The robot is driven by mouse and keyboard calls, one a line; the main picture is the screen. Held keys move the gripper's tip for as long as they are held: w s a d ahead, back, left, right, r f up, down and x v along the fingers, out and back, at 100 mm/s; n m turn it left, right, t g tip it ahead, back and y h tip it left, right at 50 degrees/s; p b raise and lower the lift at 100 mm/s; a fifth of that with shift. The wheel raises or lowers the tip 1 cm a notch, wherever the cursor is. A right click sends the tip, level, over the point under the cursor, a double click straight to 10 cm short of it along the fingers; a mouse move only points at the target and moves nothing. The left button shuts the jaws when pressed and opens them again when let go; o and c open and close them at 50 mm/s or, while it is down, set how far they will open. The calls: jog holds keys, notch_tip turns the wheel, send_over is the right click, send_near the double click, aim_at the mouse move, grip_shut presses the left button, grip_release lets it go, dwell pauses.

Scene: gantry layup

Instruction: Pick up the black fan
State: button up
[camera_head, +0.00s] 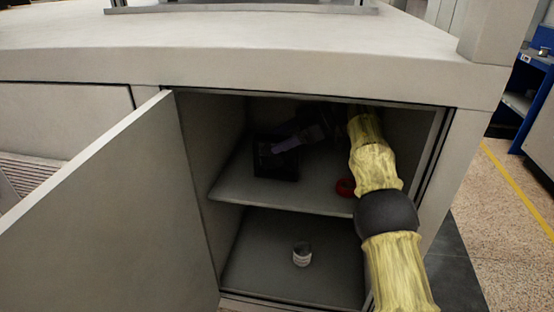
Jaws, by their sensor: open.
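The black fan (276,170) is a dark, square-framed thing on the upper shelf of the open cabinet, towards the back left. My arm reaches into the cabinet from the lower right, and my gripper (283,146) is at the fan's upper right side. The gripper is open. Its fingers overlap the fan in the picture. The shade inside hides whether they touch it, and part of the fan is covered by the gripper.
A red ring-like thing (345,187) lies on the upper shelf (290,200) beside my arm. A small whitish roll or cup (302,254) stands on the cabinet floor. The cabinet door (100,220) is swung open to the left. The side walls and top edge bound the opening closely.

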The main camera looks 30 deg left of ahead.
grip_shut()
dwell(0.3)
